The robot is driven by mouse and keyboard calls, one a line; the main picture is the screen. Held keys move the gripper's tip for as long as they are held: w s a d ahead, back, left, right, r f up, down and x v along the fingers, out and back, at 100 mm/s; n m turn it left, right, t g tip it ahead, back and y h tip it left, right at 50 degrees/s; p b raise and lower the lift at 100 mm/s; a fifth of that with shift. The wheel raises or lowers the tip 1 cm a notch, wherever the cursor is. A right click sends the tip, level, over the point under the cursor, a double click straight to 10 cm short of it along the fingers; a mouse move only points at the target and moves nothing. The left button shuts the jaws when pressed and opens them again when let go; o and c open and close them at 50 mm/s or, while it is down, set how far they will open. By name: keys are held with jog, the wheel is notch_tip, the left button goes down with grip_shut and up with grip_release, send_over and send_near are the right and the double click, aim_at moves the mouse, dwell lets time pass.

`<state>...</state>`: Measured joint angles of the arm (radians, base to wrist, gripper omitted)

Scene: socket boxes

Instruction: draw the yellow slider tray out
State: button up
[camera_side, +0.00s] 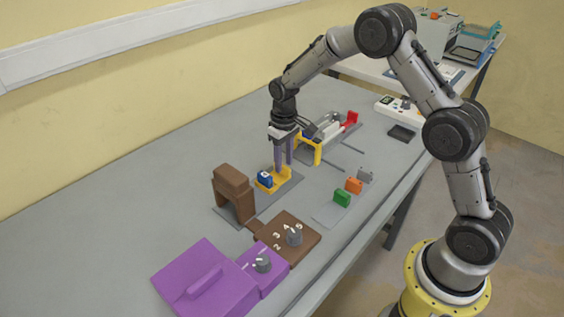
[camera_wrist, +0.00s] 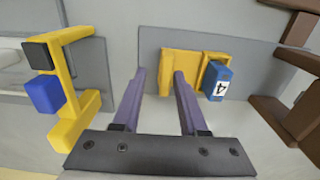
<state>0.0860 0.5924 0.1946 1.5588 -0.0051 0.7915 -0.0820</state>
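The yellow slider tray (camera_side: 264,186) lies on a grey base plate, with a blue block marked 4 (camera_side: 265,178) on it. In the wrist view the yellow tray (camera_wrist: 181,62) has a raised yellow part on its left and the blue block (camera_wrist: 217,82) at its right end. My gripper (camera_side: 283,167) points down at the raised yellow end. In the wrist view its two purple fingers (camera_wrist: 160,74) are apart, with the left fingertip over the grey plate and the right one over the yellow part. I cannot tell whether they touch it.
A brown arch (camera_side: 232,190) stands left of the tray. A yellow frame (camera_side: 316,151) with a blue block stands close behind my gripper. Green (camera_side: 342,198), orange (camera_side: 354,186) and grey blocks lie to the right. A brown dial box (camera_side: 300,252) and a purple box (camera_side: 205,285) stand in front.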

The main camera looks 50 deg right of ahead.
jog(key=shift+a, duration=0.1)
notch_tip(320, 180, up, 14)
dwell(0.7)
jog(key=shift+f, duration=0.1)
jog(key=s+a+r+t, duration=0.3)
jog(key=s+r+t, duration=0.1)
jog(key=s+r, duration=1.2)
jog(key=s+f, duration=0.4)
jog(key=s, duration=0.4)
jog(key=s+a+f+t, duration=0.1)
jog(key=s+f, duration=0.3)
jog(key=s, duration=0.3)
jog(key=shift+s+f+t, duration=0.3)
jog(key=shift+s+f, duration=0.05)
